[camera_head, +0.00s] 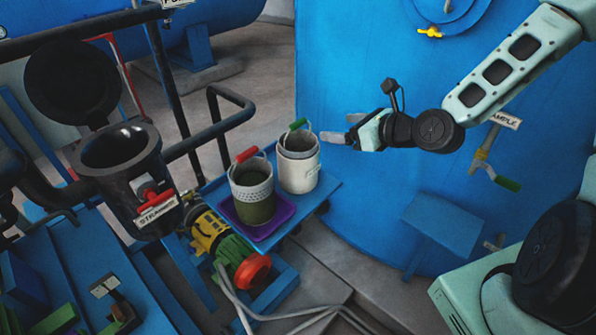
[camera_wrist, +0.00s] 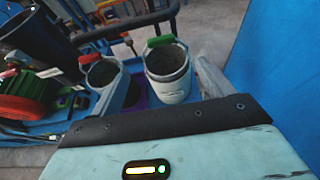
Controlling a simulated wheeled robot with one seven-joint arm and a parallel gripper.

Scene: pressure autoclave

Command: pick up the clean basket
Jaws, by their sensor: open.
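A pale basket with a green handle grip (camera_head: 299,161), which I take as the clean one, stands upright on a small blue platform (camera_head: 318,203). It also shows near the middle of the wrist view (camera_wrist: 170,82). A second basket with a red grip (camera_head: 252,197) stands to its left in a purple tray (camera_head: 287,208); its lower part is dark green. My gripper (camera_head: 343,128) is open and empty, to the right of the clean basket near its handle height. I see no contact, but the exact depth gap is unclear.
A dark strainer pot (camera_head: 120,150) with its lid raised stands at left beside black pipe rails (camera_head: 225,120). A large blue tank (camera_head: 370,90) rises behind my gripper.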

